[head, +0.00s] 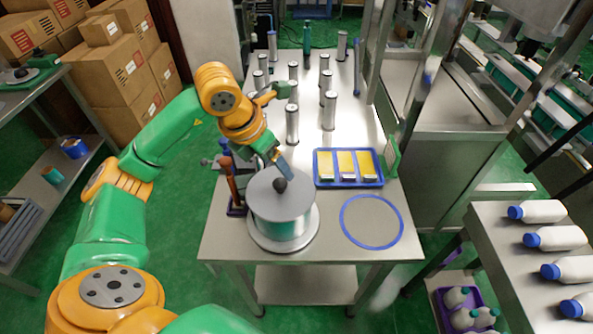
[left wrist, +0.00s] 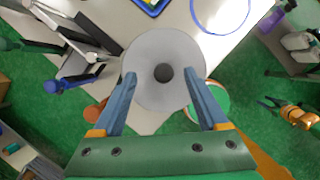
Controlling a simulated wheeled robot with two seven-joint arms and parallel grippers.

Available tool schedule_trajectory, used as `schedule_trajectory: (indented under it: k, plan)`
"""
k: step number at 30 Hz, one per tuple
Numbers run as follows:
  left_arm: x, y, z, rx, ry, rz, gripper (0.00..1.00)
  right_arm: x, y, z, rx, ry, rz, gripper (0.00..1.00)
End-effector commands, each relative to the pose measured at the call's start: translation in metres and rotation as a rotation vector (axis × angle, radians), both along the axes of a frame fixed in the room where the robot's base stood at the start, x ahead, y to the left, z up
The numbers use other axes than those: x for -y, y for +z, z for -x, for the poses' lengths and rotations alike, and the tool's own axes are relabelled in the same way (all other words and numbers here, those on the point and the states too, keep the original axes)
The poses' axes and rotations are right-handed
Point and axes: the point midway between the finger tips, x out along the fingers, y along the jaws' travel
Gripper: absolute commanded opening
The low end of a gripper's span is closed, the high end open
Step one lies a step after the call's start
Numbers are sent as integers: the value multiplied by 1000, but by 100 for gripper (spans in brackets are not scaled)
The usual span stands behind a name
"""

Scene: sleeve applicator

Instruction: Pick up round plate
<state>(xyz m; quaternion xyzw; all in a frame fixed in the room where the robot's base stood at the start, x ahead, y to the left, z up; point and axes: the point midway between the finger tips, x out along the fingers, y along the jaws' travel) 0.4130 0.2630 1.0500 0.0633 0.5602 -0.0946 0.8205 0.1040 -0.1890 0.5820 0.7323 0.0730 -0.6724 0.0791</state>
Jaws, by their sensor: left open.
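The round plate (head: 265,195) is a grey disc with a dark knob (head: 279,184) at its centre. It lies on top of a teal and silver cylinder (head: 282,229) that stands on a round base on the steel table. My left gripper (head: 283,160) is just above the plate, near the knob. In the left wrist view the plate (left wrist: 150,88) shows beyond the open fingers, with the knob (left wrist: 163,73) between and ahead of the fingertips. The fingers appear empty.
A blue tray (head: 348,184) with yellow-topped blocks and a blue ring (head: 371,246) lie to the right on the table (head: 226,247). Tools in a holder (head: 231,185) stand close on the left. Several metal cylinders (head: 292,124) stand behind.

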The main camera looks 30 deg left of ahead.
Motion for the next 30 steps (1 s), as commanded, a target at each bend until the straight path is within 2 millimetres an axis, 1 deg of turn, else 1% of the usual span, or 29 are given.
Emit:
schedule_trajectory:
  k: [3,7,10,13,17,18,19,20,21,23,24,26,27,30]
  plan:
    - [1,-15,-5,-9,-2,1,76,0,9,1,-3,0,1,50]
    - [-1,-37,-15,-11,-4,3,76,0,23,10,-21,0,2,50]
    - [1,-54,-22,-5,-5,4,76,0,24,13,-26,0,1,50]
    - [1,-61,-24,-3,-7,3,76,-1,24,12,-25,-1,-1,50]
    - [1,-62,-25,-2,-7,3,76,-2,23,8,-17,-1,-3,50]
    - [1,-61,-25,-2,-7,3,73,-2,23,7,-15,-1,-3,50]
    - [1,-61,-25,-2,-7,3,65,-2,23,7,-14,-1,-3,50]
    - [1,-61,-25,-2,-7,3,57,-2,23,7,-14,-1,-3,50]
    - [1,-61,-25,-2,-7,3,46,-2,23,7,-13,-1,-3,50]
    - [1,-61,-25,-2,-7,3,30,-2,23,7,-13,-1,-3,50]
    - [1,-61,-25,-2,-7,3,19,-2,23,7,-13,-1,-3,50]
    - [1,-61,-24,-1,-7,5,3,-2,23,7,-14,-1,-3,50]
    - [1,-61,-25,-1,-7,5,0,-2,23,7,-14,-1,-3,50]
    - [1,-61,-25,0,-7,5,0,-2,24,7,-14,-1,-3,50]
